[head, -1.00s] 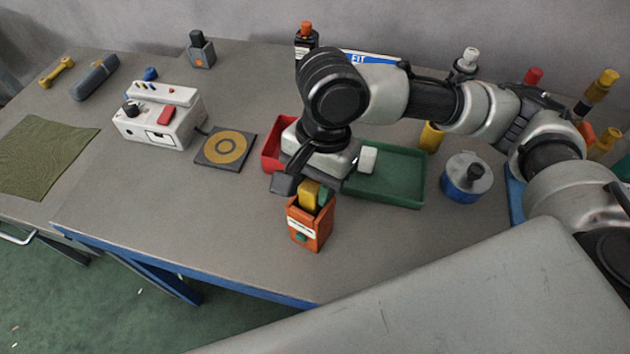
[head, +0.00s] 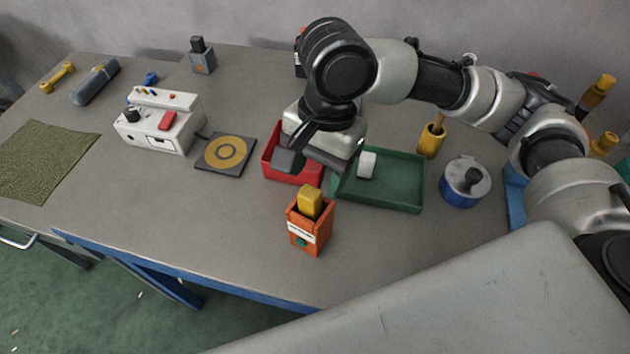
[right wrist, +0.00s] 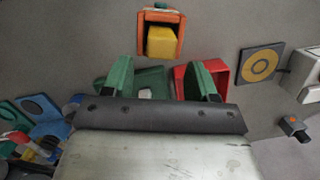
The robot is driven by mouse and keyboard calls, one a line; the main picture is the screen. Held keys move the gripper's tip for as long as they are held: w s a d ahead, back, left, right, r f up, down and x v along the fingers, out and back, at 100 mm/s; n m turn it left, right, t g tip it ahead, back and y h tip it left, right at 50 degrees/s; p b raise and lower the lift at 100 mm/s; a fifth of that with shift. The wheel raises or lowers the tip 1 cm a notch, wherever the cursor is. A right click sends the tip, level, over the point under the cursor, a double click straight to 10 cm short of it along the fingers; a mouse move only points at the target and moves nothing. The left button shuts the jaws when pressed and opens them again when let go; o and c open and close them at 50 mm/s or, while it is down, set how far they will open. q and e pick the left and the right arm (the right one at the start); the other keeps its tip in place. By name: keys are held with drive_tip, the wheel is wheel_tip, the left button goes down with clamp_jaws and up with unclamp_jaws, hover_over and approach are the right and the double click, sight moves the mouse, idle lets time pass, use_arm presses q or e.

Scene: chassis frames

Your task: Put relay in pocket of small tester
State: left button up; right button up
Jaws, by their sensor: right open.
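The small tester (head: 308,238) is an orange box with a white label and a green spot, upright near the front edge of the table. A yellow block, which I take as the relay (head: 310,200), stands in its open top with its upper part sticking out. The right wrist view shows the tester (right wrist: 145,19) and the relay (right wrist: 161,43) ahead of the fingertips. My right gripper (head: 306,166) is open and empty, above and behind the tester, apart from the relay; its green fingers (right wrist: 161,80) are spread. My left gripper is not in view.
A red tray (head: 272,155) and a green tray (head: 405,198) holding a white block (head: 367,164) are below and behind the gripper. A larger white tester (head: 180,137) and a ringed pad (head: 208,167) stand left. A blue can (head: 460,192) stands right. The table left of the orange tester is clear.

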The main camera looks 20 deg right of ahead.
wheel_tip(320, 180, up, 8)
drive_tip(key=w+d, duration=0.1)
drive_tip(key=shift+f+p, duration=0.15)
drive_tip(key=shift+p, duration=0.2)
